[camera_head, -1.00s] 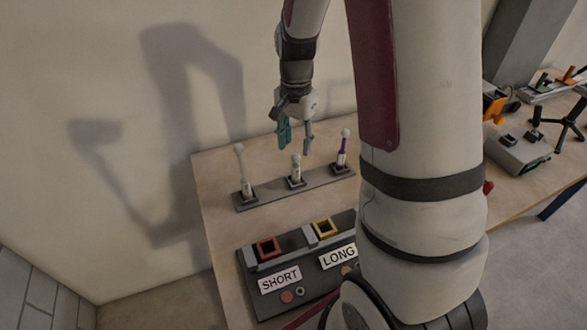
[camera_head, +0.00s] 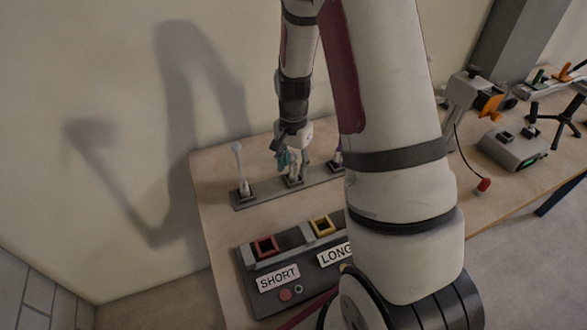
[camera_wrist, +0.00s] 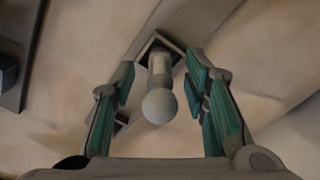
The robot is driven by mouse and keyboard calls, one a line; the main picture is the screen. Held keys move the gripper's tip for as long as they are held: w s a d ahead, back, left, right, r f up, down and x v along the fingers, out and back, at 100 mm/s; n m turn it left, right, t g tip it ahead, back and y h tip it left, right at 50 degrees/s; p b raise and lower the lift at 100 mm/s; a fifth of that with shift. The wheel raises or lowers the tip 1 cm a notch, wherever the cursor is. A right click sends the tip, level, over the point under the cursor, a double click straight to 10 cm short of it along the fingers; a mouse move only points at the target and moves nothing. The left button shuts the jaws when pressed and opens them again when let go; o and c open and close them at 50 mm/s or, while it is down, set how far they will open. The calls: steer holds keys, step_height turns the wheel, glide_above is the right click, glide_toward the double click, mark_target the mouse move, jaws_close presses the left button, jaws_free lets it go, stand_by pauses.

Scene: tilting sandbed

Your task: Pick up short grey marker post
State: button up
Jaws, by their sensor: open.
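The short grey marker post (camera_wrist: 159,88), with a round ball top, stands in the middle square socket of a grey rack. It also shows in the head view (camera_head: 293,172), partly hidden by my gripper. My gripper (camera_head: 293,164) is lowered over this post, pointing down. In the wrist view my gripper (camera_wrist: 164,103) is open, with one green-padded finger on each side of the post and visible gaps between the pads and the post.
A taller white post (camera_head: 239,168) stands in the rack's left socket. A post with a purple band (camera_head: 336,160) is at the right, partly hidden by my arm. A dark box labelled SHORT (camera_head: 279,278) and LONG, with red and yellow square sockets, lies nearer.

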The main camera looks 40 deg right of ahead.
steer(key=shift+c, duration=0.5)
jaws_close()
steer(key=shift+r, duration=0.1)
